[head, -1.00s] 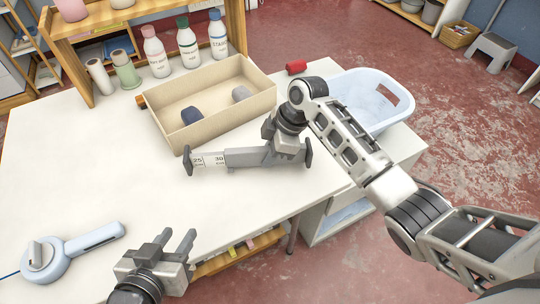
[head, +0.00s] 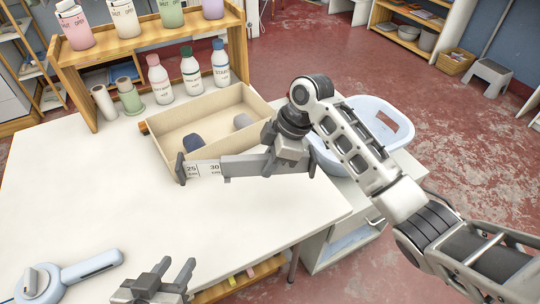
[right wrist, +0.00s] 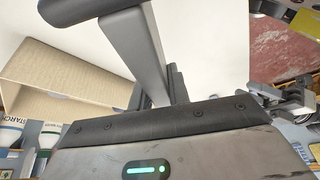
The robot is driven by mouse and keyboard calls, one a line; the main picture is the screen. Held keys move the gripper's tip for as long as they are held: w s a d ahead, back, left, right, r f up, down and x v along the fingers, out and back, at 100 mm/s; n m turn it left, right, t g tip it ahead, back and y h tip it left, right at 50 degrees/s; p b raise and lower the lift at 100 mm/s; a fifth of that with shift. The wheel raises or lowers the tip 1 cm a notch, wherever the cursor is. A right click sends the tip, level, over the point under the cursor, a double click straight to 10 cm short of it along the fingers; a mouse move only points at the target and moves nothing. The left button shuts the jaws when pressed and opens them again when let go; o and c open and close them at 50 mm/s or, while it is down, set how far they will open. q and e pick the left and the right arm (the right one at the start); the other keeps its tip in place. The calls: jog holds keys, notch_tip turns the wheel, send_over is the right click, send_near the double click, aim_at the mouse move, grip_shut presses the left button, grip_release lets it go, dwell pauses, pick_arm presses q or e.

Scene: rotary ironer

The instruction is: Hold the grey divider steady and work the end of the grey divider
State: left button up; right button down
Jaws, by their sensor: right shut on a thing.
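The grey divider (head: 248,165) is a bar with dark end pads and a white scale strip marked 25 and 30 near its left end. My right gripper (head: 278,158) is shut on it towards its right end and holds it above the table by the box's front wall. In the right wrist view the divider (right wrist: 140,50) runs out from the jaws to a dark pad; the fingertips are mostly hidden. My left gripper (head: 176,266) is open and empty at the lower left, well apart from the divider.
A blue basket (head: 385,115) stands at the right, a pale blue device (head: 90,268) at the lower left. Bottles (head: 190,75) stand behind. The table's middle (head: 110,205) is clear.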

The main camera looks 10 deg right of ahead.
send_over(264, 194)
jog(key=d, duration=0.2)
jog(key=f, duration=0.5)
jog(key=shift+a, duration=0.25)
jog(key=shift+f, duration=0.1)
jog(key=shift+f, duration=1.2)
jog(key=shift+f, duration=0.2)
jog(key=c, duration=1.5)
grip_release()
jog(key=shift+r, duration=0.1)
jog(key=shift+r+p, duration=0.2)
jog(key=shift+p, duration=0.3)
